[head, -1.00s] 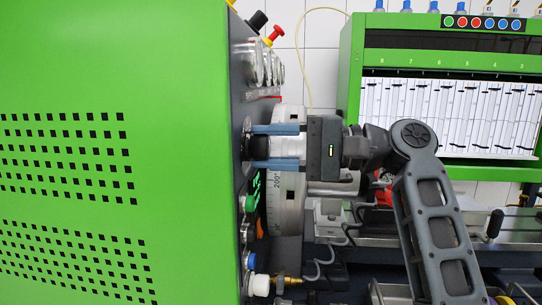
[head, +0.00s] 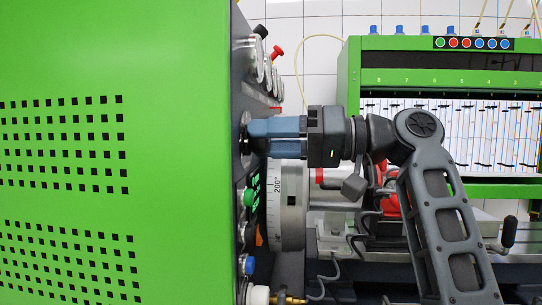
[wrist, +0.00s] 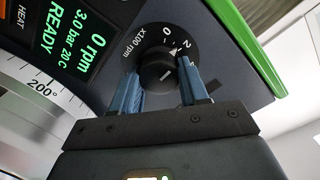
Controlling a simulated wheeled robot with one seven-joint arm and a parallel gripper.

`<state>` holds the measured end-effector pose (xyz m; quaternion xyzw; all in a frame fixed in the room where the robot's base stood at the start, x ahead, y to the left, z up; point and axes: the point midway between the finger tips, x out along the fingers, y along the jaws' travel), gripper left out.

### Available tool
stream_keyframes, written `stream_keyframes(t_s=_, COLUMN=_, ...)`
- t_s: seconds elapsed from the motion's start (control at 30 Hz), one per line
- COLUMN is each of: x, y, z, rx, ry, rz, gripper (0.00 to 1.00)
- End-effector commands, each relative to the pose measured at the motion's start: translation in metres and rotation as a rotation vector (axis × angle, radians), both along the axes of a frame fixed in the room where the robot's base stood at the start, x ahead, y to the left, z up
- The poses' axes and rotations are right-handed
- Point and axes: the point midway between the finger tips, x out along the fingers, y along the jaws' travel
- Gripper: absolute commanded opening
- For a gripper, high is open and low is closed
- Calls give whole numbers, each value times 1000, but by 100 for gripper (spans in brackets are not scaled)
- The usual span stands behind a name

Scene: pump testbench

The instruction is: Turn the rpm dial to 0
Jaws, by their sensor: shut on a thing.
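The rpm dial (wrist: 157,68) is a round black knob on the dark side panel, in the wrist view. White figures 0 and 2 and the words "x100 rpm" are printed around it. My gripper (wrist: 158,72) is shut on the dial, with one blue finger on each side.
A display (wrist: 77,35) left of the dial reads 0 rpm, 3.0 bar, 20C, READY. A green button (head: 249,197), a blue knob (head: 249,265) and a white knob (head: 258,296) sit below on the panel. A graduated wheel (head: 290,205) stands close under my gripper.

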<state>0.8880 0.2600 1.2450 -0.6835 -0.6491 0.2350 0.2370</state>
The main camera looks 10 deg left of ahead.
Motion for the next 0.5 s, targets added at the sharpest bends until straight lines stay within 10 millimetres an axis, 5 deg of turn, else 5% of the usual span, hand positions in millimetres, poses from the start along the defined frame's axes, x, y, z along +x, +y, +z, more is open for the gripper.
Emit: stream_keyframes(t_s=0.5, x=-2, y=2, z=-5, rx=-20, ry=-408, rz=5, gripper=14)
